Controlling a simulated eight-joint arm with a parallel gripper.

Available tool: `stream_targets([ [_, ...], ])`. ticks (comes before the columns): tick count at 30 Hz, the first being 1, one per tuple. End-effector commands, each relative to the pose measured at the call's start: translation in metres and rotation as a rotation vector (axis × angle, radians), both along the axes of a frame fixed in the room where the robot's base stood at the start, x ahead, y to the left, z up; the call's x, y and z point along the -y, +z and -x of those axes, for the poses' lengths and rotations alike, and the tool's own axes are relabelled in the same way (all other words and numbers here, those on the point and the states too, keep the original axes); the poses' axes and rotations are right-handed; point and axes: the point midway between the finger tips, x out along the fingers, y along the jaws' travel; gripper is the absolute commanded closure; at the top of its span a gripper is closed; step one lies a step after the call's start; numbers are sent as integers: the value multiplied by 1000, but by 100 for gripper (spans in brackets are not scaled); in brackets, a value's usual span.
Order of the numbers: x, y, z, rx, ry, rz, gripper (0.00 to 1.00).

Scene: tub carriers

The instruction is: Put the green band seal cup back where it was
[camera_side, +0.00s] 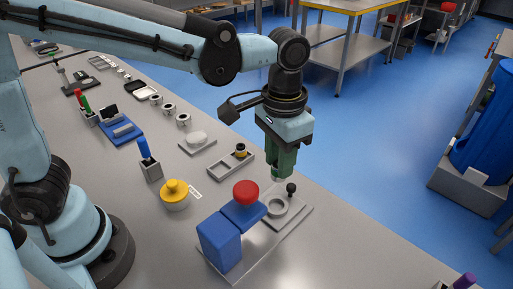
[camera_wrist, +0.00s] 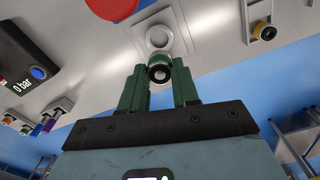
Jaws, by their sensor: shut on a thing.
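The green band seal cup (camera_wrist: 160,69) is between the tips of my gripper (camera_wrist: 159,75) in the wrist view, its green band and pale round end showing. My gripper (camera_side: 281,174) is shut on it. In the side view the fingers hide most of the cup. The gripper hangs above the grey plate of the blue press, just behind its round ring seat (camera_side: 277,206). The ring seat (camera_wrist: 158,38) looks empty in the wrist view. A grey carrier (camera_side: 218,171) to the left holds a yellow-banded cup (camera_side: 241,150) at one end; its other compartment looks empty.
The blue press (camera_side: 219,243) with a red knob (camera_side: 246,191) stands close in front of the gripper. A yellow knobbed pot (camera_side: 174,194) and a grey holder (camera_side: 151,171) stand left.

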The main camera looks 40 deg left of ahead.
Motion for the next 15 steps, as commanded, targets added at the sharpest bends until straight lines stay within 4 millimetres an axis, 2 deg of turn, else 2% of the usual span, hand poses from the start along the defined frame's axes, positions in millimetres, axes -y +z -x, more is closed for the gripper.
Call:
stream_targets([
  [6,-27,9,18,0,5,0,100],
  [15,-69,8,53,1,3,0,100],
])
